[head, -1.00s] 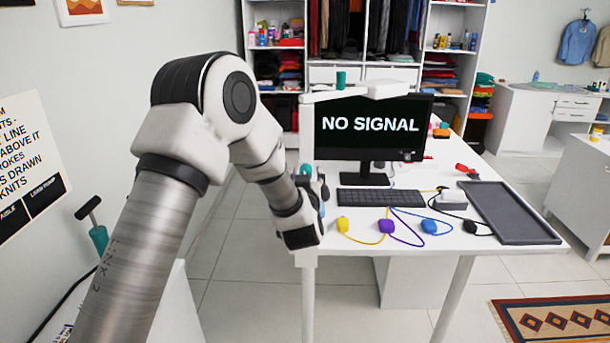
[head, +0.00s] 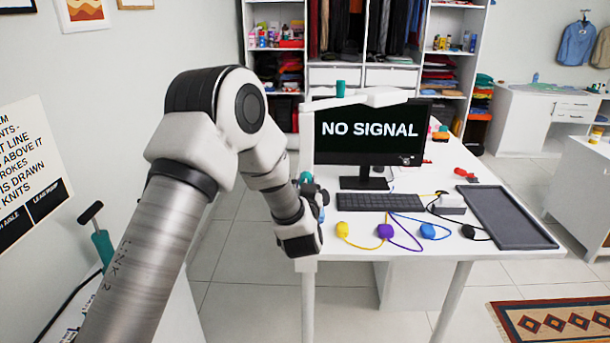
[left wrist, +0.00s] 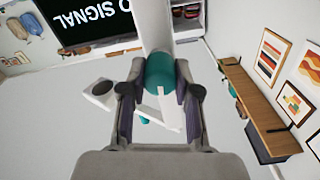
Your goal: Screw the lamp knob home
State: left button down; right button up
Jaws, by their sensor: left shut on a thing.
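The white lamp has an upright post (head: 307,135) at the desk's left edge and a jointed arm across its top. A teal knob (left wrist: 160,74) is on the white lamp part in the left wrist view. My left gripper (left wrist: 160,95) is shut on this knob, one dark finger pad on each side. In the head view the left gripper (head: 312,188) is beside the lower post, partly hidden by my wrist. Another teal knob (head: 340,88) stands on the lamp's upper arm. How deep the held knob sits is hidden. My right gripper is not in view.
The white desk (head: 400,238) holds a monitor (head: 370,130), a keyboard (head: 380,201), several coloured pucks with cables, and a dark tray (head: 505,215). An open wardrobe (head: 365,75) stands behind.

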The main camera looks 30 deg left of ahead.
pick_arm(q)
jog(key=m+p, duration=0.5)
jog(key=m, duration=0.2)
jog(key=shift+r, duration=0.2)
jog(key=m+p, duration=0.3)
jog(key=m, duration=0.1)
jog(key=m+p, duration=0.1)
jog(key=m, duration=0.1)
jog(key=shift+f+m, duration=0.1)
jog(key=shift+m, duration=0.3)
jog(key=c, duration=0.8)
grip_release()
jog(key=shift+o, duration=0.2)
jog(key=shift+f, duration=0.1)
jog(key=shift+c, duration=0.4)
